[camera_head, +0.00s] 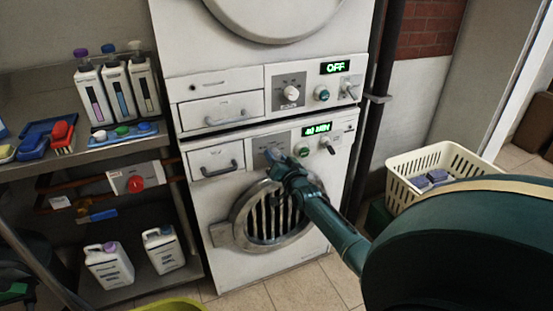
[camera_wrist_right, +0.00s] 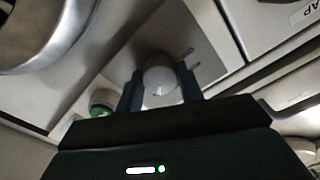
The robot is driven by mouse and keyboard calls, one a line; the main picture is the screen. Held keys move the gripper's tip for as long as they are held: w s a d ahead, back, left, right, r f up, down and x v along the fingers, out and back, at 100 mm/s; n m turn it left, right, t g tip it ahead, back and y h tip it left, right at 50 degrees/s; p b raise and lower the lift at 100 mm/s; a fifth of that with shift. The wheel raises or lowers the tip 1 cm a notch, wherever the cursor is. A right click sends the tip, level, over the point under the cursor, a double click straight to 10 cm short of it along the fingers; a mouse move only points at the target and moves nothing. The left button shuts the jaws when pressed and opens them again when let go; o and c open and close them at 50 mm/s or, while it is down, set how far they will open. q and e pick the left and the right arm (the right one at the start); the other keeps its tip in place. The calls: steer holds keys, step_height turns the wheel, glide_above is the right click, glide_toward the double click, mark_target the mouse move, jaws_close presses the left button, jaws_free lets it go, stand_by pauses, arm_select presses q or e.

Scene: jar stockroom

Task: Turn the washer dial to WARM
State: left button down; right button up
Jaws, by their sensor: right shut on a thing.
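Two white machines are stacked in the head view. The lower machine (camera_head: 216,185) has a control panel with a lit green display (camera_head: 316,130) that seems to read 40 MIN. My right gripper (camera_head: 272,157) is at the left part of this panel. In the right wrist view its two fingers stand on either side of a round, pale dial (camera_wrist_right: 160,76), shut on it. A small mark shows on the dial's face. The fingers and arm hide the dial in the head view, and I cannot read its setting. My left gripper is not in view.
The upper machine's panel has a dial (camera_head: 291,92) and a display (camera_head: 335,67) reading OFF. A green button (camera_head: 302,150) sits close right of my gripper. A drawer (camera_head: 216,160) is to the left. A cream basket (camera_head: 408,165) stands right, and a metal shelf (camera_head: 105,145) with bottles left.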

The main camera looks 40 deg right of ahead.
stand_by(0.4)
steer(key=o, duration=1)
arm_select(q)
steer(key=p, duration=0.1)
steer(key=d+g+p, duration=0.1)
steer(key=p, duration=0.1)
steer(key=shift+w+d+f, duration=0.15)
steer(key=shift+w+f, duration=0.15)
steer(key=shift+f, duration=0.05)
arm_select(e)
steer(key=v, duration=1.3)
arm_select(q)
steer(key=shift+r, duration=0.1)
arm_select(e)
steer(key=shift+s+r, duration=0.1)
steer(key=shift+r, duration=0.05)
